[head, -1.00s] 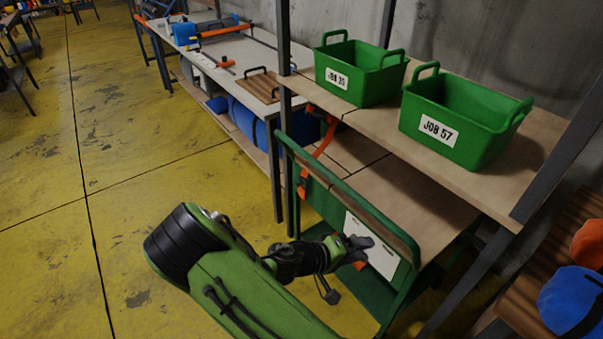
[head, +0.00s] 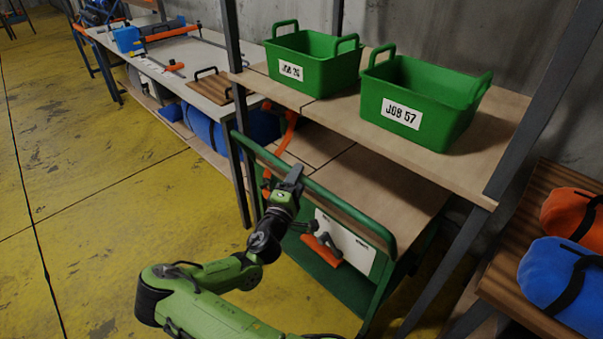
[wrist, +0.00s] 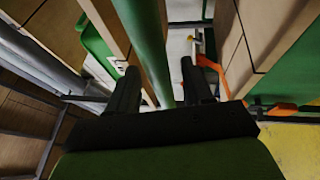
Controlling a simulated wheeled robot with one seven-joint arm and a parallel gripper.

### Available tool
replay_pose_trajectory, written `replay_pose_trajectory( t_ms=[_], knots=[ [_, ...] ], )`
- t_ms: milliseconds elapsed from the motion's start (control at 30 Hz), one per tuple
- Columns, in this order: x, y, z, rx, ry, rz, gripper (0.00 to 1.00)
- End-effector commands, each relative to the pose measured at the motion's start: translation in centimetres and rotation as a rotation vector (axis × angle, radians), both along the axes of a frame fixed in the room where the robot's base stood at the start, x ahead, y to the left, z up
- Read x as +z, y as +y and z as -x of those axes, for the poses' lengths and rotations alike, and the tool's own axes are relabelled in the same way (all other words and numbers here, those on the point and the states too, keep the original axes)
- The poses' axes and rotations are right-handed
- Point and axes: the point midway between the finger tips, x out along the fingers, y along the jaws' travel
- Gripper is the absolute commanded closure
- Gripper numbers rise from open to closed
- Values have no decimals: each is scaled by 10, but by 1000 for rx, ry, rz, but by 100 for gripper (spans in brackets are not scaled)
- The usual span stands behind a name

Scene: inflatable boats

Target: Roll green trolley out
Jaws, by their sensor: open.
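The green trolley stands under the shelf rack, with its green push bar (head: 345,212) along the near side and a wooden top behind it. Its end has a white panel (head: 347,243) with an orange and grey item on it. My gripper (head: 292,176) is at the push bar, left of its middle, with its fingers pointing up and away. In the wrist view the green bar (wrist: 147,45) runs lengthwise between the two open fingers of my gripper (wrist: 160,82). I cannot tell whether the fingers touch it.
Two green bins, JOB 26 (head: 312,58) and JOB 57 (head: 420,100), sit on the shelf above the trolley. A dark rack post (head: 241,180) stands by its left end. A bench with blue and orange bags (head: 560,285) is at right. Yellow floor at left is clear.

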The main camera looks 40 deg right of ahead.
Motion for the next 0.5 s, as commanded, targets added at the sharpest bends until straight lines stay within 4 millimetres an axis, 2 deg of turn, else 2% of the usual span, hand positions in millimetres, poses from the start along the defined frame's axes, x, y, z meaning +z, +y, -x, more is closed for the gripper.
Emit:
replay_pose_trajectory(
  t_ms=[100,200,467,500],
  knots=[
    [3,-19,-8,-2,-3,0,49],
    [5,-26,-12,-1,-1,0,49],
    [6,-28,-13,0,1,-1,49],
    [6,-28,-13,0,1,-1,54]
  ],
)
